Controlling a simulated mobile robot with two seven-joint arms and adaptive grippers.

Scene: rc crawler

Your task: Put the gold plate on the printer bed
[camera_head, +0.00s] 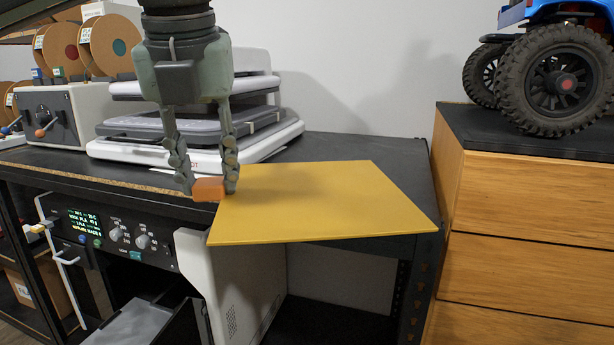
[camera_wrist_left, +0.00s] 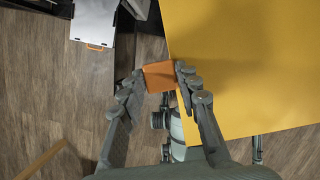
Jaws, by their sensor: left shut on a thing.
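The gold plate (camera_head: 325,203) is a thin flat sheet, roughly level, with its front part out past the front edge of the black table. My left gripper (camera_head: 208,185) points down and is shut on an orange tab at the plate's left edge. The plate also fills the upper right of the left wrist view (camera_wrist_left: 250,65), with the tab between the fingertips (camera_wrist_left: 158,77). Whether the plate touches the table is unclear. The printer bed (camera_head: 142,322) is a grey sheet low at the left, partly cut off; it seems to show in the wrist view (camera_wrist_left: 93,20). My right gripper is not seen.
The printer's control panel (camera_head: 115,235) and white side housing (camera_head: 240,290) stand below the tabletop. A stacked white and grey machine (camera_head: 255,120) sits on the table behind my gripper. A wooden drawer cabinet (camera_head: 530,220) with a blue crawler (camera_head: 560,75) stands at the right.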

